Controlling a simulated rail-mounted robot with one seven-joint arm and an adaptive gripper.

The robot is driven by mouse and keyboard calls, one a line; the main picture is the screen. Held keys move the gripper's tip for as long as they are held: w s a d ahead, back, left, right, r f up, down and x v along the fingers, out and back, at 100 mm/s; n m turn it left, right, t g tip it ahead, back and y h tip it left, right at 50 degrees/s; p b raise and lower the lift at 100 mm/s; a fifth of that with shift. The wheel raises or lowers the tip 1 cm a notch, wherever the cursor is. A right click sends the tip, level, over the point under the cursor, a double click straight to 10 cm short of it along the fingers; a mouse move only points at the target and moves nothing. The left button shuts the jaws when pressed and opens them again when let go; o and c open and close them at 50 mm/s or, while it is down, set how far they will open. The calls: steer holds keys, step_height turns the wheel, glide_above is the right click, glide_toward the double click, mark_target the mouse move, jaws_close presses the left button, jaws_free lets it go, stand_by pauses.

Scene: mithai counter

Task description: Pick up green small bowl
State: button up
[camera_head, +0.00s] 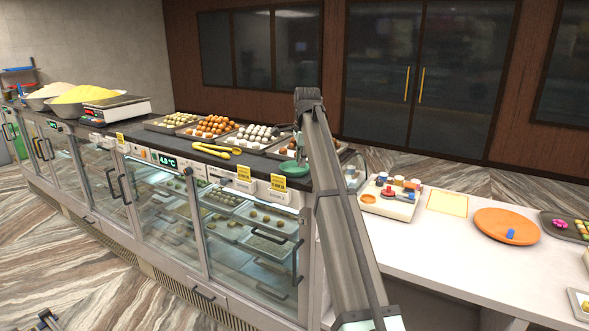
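The green small bowl (294,169) sits on the dark top of the glass display counter, near its right end, just left of my arm. My gripper (299,152) hangs from the top of my raised arm and points down, right above or at the bowl. It is small in the picture and partly hidden by my arm. I cannot tell whether its fingers are open or shut, or whether they touch the bowl.
Yellow tongs (217,150) lie left of the bowl. Several trays of sweets (212,127) stand behind, with a scale (117,107) farther left. Price tags (278,183) line the front edge. A lower white table (450,240) holds an orange plate (507,226) at right.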

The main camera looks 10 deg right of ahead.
steer(key=shift+s+p+x, duration=0.2)
steer(key=shift+p+x, duration=1.15)
steer(key=shift+x, duration=1.4)
steer(key=shift+a, duration=0.15)
jaws_close()
